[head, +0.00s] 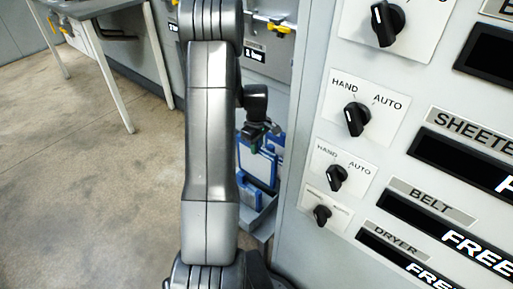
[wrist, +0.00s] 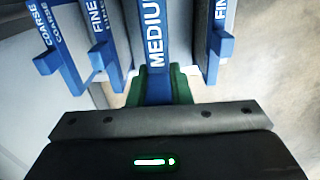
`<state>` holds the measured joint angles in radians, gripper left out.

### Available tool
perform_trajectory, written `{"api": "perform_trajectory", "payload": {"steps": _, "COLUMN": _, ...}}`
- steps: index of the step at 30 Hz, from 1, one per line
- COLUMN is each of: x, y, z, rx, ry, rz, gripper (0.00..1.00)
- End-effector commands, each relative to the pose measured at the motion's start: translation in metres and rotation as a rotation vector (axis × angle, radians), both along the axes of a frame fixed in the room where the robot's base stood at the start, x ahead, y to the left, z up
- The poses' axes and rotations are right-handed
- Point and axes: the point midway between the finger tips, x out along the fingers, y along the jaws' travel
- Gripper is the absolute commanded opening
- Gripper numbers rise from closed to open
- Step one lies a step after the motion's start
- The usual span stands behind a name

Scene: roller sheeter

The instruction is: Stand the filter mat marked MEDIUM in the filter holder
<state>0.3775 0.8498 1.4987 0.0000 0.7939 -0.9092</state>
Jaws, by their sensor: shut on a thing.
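The filter mat marked MEDIUM (wrist: 155,38) has a blue edge strip with white letters and fills the top middle of the wrist view. My gripper (wrist: 160,75) has green fingers on both sides of its blue strip and is shut on it. In the head view my gripper (head: 256,140) is small, partly behind my arm, above blue-framed mats (head: 264,168) in a grey tray-like rack (head: 262,217). I cannot tell whether the MEDIUM mat rests in the rack or is raised. I cannot make out the filter holder for certain.
Left of it in the wrist view are mats marked COARSE (wrist: 47,30) and FINE (wrist: 100,20). Another blue-edged mat (wrist: 221,42) is close on the right. A grey control panel (head: 300,180) with black knobs stands right of my arm. Open floor (head: 90,190) lies left.

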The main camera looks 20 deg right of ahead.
Motion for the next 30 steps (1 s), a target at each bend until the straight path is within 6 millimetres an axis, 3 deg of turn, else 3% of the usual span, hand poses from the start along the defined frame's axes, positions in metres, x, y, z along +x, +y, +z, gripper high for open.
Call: {"api": "perform_trajectory", "payload": {"steps": 30, "x": 0.0, "y": 0.0, "z": 0.064, "rx": 0.0, "ry": -0.001, "rz": 0.0, "gripper": 0.0}}
